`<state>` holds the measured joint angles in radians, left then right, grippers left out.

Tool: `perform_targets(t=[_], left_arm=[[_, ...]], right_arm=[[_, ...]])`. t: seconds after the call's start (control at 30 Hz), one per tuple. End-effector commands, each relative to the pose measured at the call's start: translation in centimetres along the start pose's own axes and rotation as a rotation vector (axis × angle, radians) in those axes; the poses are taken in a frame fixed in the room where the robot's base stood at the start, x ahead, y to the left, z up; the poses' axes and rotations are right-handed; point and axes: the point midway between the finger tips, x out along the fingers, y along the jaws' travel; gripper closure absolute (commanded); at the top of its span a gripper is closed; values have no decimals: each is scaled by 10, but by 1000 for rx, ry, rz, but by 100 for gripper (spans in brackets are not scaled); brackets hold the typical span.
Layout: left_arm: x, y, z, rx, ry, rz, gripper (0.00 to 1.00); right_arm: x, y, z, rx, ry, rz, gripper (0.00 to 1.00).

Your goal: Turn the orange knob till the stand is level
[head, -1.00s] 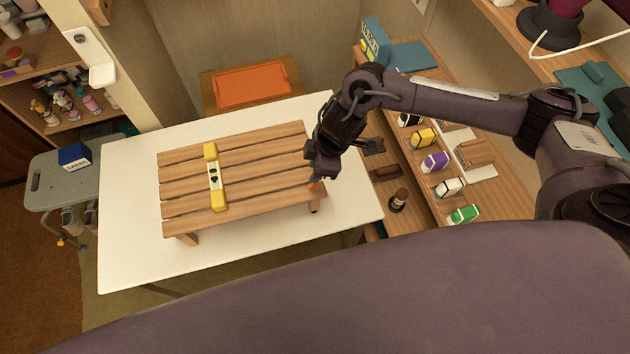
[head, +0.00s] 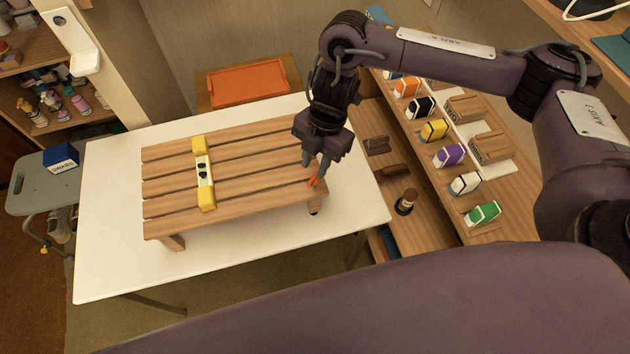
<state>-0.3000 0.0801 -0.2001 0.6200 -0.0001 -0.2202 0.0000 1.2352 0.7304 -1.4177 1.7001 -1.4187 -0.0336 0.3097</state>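The wooden slatted stand (head: 255,161) stands on a white table. A yellow spirit level (head: 206,196) lies across its slats on the left; its vials are too small to read. The orange knob (head: 313,182) is at the stand's right end, partly hidden by my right gripper. My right gripper (head: 316,173) points down with its fingertips at the knob. Two fingers show with a small gap, but I cannot tell whether they grip the knob. The stand's tilt is hard to judge from above. My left gripper is out of view.
The white table (head: 130,270) has bare room around the stand. A wooden shelf with several coloured boxes, including a purple one (head: 449,155), is at the right. A blue box (head: 62,157) sits on a grey stool at left.

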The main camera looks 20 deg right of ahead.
Motion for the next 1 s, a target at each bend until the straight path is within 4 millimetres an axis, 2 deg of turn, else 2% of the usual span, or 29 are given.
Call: perform_targets(t=[0.03,0.5,0.7,1.0], left_arm=[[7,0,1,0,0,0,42],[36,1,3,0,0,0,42],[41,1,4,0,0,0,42],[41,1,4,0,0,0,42]], right_arm=[[10,-1,2,3,1,-3,73],[52,-1,13,7,1,0,73],[60,-1,15,6,1,1,73],[62,0,15,6,1,1,73]])
